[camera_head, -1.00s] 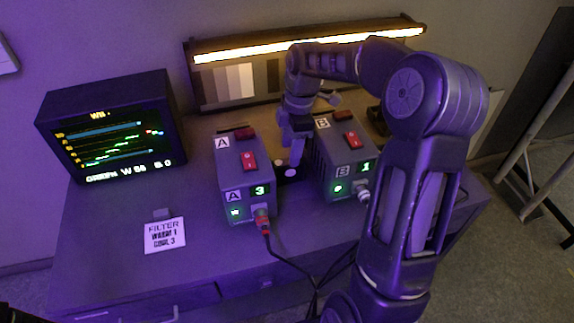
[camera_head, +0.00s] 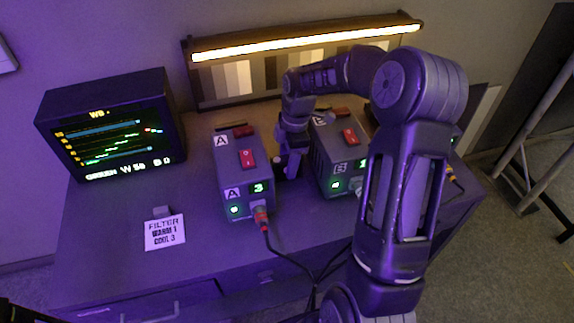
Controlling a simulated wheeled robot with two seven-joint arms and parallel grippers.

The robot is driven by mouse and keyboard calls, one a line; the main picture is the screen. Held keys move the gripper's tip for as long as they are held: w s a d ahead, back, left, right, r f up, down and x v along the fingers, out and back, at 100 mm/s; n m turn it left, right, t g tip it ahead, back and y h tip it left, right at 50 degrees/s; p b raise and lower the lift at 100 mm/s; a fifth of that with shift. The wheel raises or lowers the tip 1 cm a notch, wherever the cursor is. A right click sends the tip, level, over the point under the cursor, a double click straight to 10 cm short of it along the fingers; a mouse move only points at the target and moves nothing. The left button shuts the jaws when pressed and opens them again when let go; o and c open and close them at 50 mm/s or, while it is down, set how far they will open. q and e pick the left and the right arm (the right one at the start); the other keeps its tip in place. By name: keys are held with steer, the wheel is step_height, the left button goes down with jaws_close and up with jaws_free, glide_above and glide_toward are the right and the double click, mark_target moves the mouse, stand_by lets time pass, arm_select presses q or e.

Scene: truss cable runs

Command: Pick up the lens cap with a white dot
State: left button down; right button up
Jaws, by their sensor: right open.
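My right gripper (camera_head: 289,170) is open and points down between box A (camera_head: 232,185) and box B (camera_head: 335,168). Its fingers are at or just above the table. A small dark thing (camera_head: 278,172) shows at the left edge of the fingers, beside box A; it may be part of a lens cap. The lens cap with a white dot cannot be made out now, as my right gripper covers that spot. Whether the fingers are around it cannot be told. My left gripper is not in view.
Boxes A and B, with red switches on top, stand close on both sides of my right gripper. A red-plugged cable (camera_head: 264,226) runs from box A. A monitor (camera_head: 110,125) and a filter sign (camera_head: 165,232) are at the left. A lit lamp bar (camera_head: 305,43) is behind.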

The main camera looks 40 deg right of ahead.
step_height(320, 180, down, 2)
steer(key=shift+a+f, duration=0.1)
steer(key=shift+c, duration=0.4)
jaws_close()
stand_by(0.6)
